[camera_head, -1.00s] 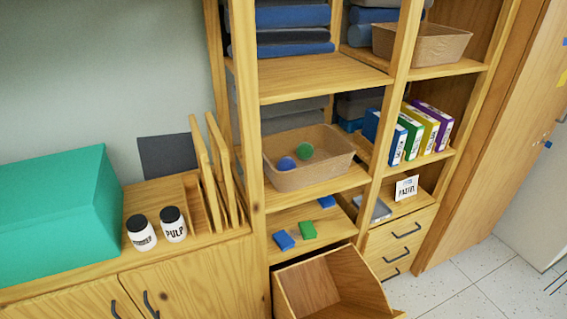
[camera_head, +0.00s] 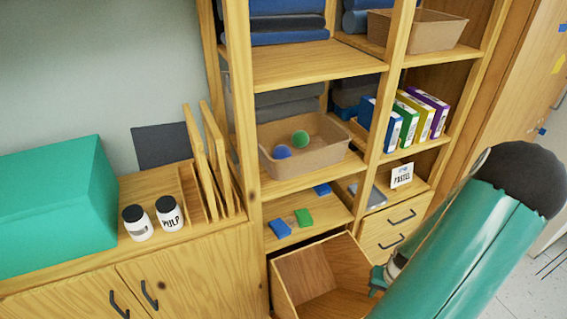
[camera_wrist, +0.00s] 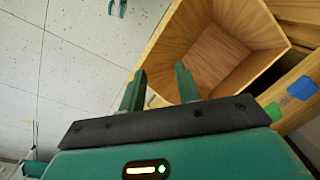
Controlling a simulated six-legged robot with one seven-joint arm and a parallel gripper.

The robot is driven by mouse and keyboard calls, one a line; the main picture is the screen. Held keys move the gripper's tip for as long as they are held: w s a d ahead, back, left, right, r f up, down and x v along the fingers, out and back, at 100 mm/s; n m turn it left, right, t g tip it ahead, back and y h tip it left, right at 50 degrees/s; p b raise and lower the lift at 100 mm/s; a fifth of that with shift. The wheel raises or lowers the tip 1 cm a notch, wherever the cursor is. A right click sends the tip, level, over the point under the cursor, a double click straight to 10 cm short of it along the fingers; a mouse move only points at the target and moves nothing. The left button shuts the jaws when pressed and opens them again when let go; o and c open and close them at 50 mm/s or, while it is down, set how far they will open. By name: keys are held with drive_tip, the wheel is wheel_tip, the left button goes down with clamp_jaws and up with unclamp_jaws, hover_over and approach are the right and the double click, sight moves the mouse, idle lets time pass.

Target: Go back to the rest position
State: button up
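My gripper (camera_wrist: 160,88) shows in the wrist view with its two green fingers apart and nothing between them. It is above and in front of an open, empty wooden drawer (camera_wrist: 225,45). In the head view, my green arm rises from the bottom right, and part of my gripper (camera_head: 380,278) shows beside the right side of the same open drawer (camera_head: 312,272). The rest of the gripper is hidden by the arm there.
Blue (camera_head: 279,229) and green (camera_head: 304,217) blocks lie on the shelf above the drawer. A bin (camera_head: 318,160) holds a blue and a green ball. Binders (camera_head: 420,112) stand upright at right. Two jars (camera_head: 170,213) stand on the left cabinet. Tiled floor at right is clear.

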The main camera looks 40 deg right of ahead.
drive_tip(key=w+a+r+n+h, duration=0.1)
drive_tip(key=w+a+r+n, duration=0.1)
drive_tip(key=w+a+r, duration=0.35)
drive_tip(key=w+a+r+n+h, duration=0.1)
drive_tip(key=w+a+r+n, duration=0.1)
drive_tip(key=w+r, duration=0.6)
drive_tip(key=w+a+r+n+h, duration=0.1)
drive_tip(key=w+a+r+n, duration=0.2)
drive_tip(key=r, duration=0.7)
drive_tip(key=a+r+n+t, duration=0.1)
drive_tip(key=a+r, duration=0.4)
drive_tip(key=a, duration=0.3)
drive_tip(key=s+a+r+n+t+y, duration=0.1)
drive_tip(key=a+r+t, duration=0.1)
drive_tip(key=a+r, duration=0.3)
drive_tip(key=s+a+r+n+t+y, duration=0.1)
drive_tip(key=a+r, duration=0.4)
drive_tip(key=a, duration=0.6)
drive_tip(key=shift+a+n, duration=0.2)
drive_tip(key=shift+n, duration=0.4)
drive_tip(key=shift+s+r, duration=0.1)
drive_tip(key=shift+s, duration=0.05)
